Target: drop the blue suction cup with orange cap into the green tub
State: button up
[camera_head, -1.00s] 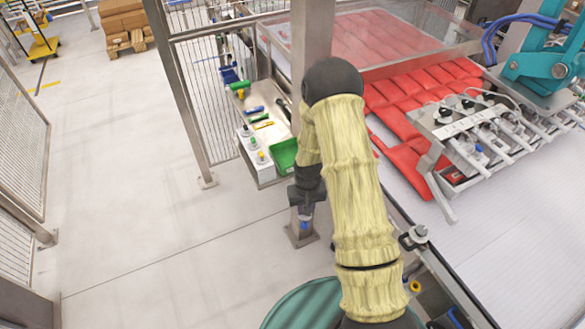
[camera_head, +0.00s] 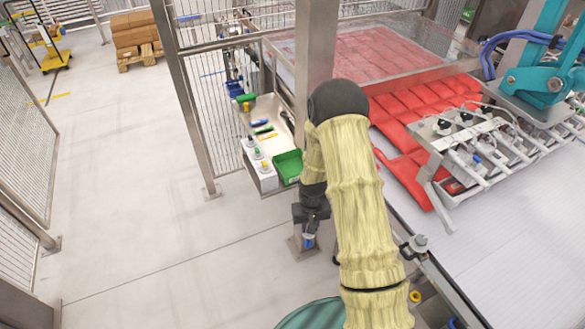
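My gripper (camera_head: 309,228) points down in front of the foot of the steel post. A small blue piece (camera_head: 308,242) shows at its fingertips, and it appears to be the blue suction cup held between them. I cannot make out its orange cap at this size. The green tub (camera_head: 289,166) sits at the near right end of the tray bench, up and to the left of my gripper. The tub is open at the top and looks empty. My gripper is apart from the tub, nearer to the camera.
White stands (camera_head: 261,176) with several capped cups are left of the tub. A beige tray (camera_head: 264,112) with colored tools lies behind. The steel post (camera_head: 315,45) and mesh fence (camera_head: 205,100) rise close by. A conveyor with red packs (camera_head: 402,170) is on the right.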

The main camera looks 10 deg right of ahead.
dwell(0.4)
jog(key=s+d+r+n+p, duration=0.1)
jog(key=s+d+r+p, duration=0.1)
jog(key=d+r+p, duration=0.8)
jog(key=d+r, duration=0.3)
jog(key=r, duration=0.3)
jog(key=shift+d, duration=0.3)
